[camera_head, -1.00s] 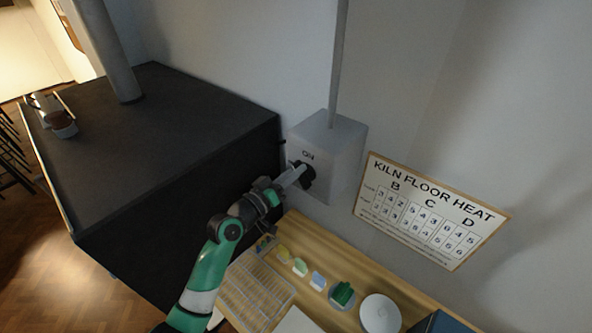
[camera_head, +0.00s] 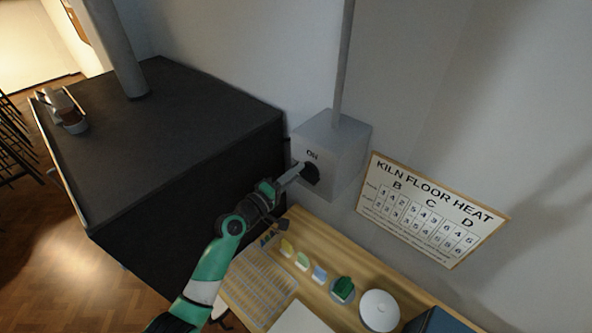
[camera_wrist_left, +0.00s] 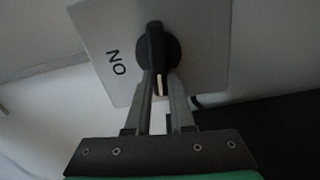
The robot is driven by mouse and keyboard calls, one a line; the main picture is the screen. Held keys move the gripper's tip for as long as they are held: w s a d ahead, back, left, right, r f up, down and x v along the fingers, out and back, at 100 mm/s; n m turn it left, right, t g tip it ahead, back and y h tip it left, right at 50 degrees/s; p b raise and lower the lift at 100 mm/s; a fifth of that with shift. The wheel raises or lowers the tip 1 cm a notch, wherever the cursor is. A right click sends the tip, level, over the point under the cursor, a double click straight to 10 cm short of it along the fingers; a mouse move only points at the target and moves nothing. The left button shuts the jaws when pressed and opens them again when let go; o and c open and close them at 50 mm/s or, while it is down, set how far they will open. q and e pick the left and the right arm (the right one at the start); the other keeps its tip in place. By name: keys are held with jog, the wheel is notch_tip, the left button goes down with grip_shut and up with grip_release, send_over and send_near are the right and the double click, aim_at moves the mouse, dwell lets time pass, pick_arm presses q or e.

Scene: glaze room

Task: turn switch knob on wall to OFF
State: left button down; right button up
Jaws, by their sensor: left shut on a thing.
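The black switch knob (camera_head: 311,174) is on the front of a grey wall box (camera_head: 345,150), under the letters "ON". My left gripper (camera_head: 300,168) reaches it from the lower left. In the left wrist view, the gripper (camera_wrist_left: 159,82) has its two fingers closed on the lower part of the knob's bar-shaped handle (camera_wrist_left: 155,40). A pale mark shows at the handle's lower end, between the fingers. In that view the "ON" label (camera_wrist_left: 117,62) lies left of the knob, and the handle runs crosswise to that direction. No OFF label is visible. My right gripper is out of view.
A large dark block (camera_head: 180,135) stands left of the box. Below is a wooden bench (camera_head: 325,245) with a grid rack (camera_head: 258,288), coloured pieces and a white round lid (camera_head: 380,310). A framed heat chart (camera_head: 430,210) hangs to the right.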

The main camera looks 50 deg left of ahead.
pick_arm(q)
jog(key=shift+f+n, duration=0.1)
jog(key=shift+n, duration=0.5)
jog(key=c, duration=0.8)
grip_release()
jog(key=s, duration=0.7)
jog(key=s+d, duration=0.1)
jog(key=s, duration=0.3)
jog(key=shift+s, duration=0.3)
